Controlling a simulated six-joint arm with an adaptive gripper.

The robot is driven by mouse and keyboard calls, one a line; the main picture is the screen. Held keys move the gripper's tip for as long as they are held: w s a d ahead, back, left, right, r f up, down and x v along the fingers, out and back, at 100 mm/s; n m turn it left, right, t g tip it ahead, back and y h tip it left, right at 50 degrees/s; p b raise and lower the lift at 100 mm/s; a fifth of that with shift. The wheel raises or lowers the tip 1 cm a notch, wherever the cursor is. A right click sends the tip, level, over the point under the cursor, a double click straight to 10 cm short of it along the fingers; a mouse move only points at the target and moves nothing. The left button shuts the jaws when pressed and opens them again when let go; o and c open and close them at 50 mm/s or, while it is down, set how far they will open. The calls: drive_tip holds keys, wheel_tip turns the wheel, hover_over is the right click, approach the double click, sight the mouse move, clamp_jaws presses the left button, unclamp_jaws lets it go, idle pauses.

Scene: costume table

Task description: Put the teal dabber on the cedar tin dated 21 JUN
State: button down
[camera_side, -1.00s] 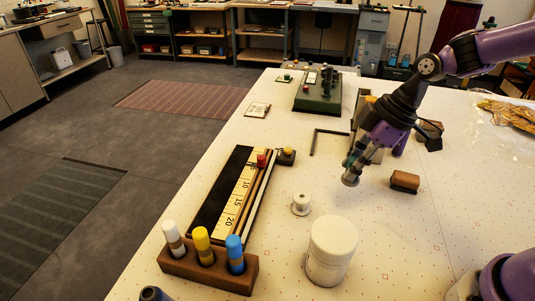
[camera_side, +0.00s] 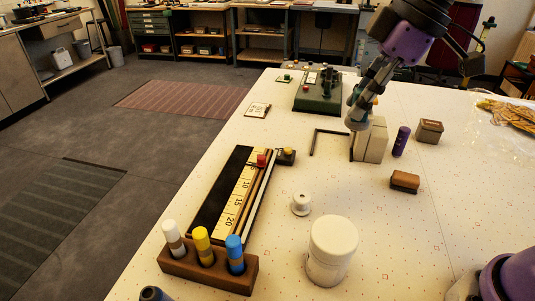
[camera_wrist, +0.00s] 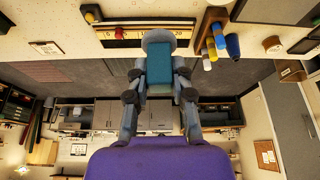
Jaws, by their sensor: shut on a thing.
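My gripper (camera_wrist: 159,90) is shut on the teal dabber (camera_wrist: 159,68), whose pale round end points away from the wrist. In the side view my gripper (camera_side: 362,98) is in the air at the upper right, in front of the far part of the table, with the dabber's pale end lowest. A brown wooden tin (camera_side: 404,184) lies on the table to the right. Another brown tin (camera_side: 428,134) with a pale label on top stands farther back. Its label is too small to read, and I cannot tell which tin bears 21 JUN.
A purple cylinder (camera_side: 401,141) stands between a beige block (camera_side: 376,145) and the back tin. A white jar (camera_side: 331,248), a white spool-like piece (camera_side: 300,203) and a rack of coloured sticks (camera_side: 207,272) stand nearer. Bare table surrounds the front tin.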

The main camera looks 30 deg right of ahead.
drive_tip(key=w+d+m+t+h, duration=0.2)
drive_tip(key=w+d+m, duration=0.4)
drive_tip(key=w+d, duration=0.3)
drive_tip(key=m+g+h, duration=0.2)
drive_tip(key=m+h, duration=0.3)
drive_tip(key=m, duration=0.8)
hover_over(433, 123)
drive_tip(key=a, duration=0.1)
wheel_tip(433, 123, down, 12)
drive_tip(key=shift+w+r, duration=0.1)
drive_tip(key=shift+d, duration=0.3)
drive_tip(key=shift+d+f, duration=0.1)
drive_tip(key=shift+f, duration=2.15)
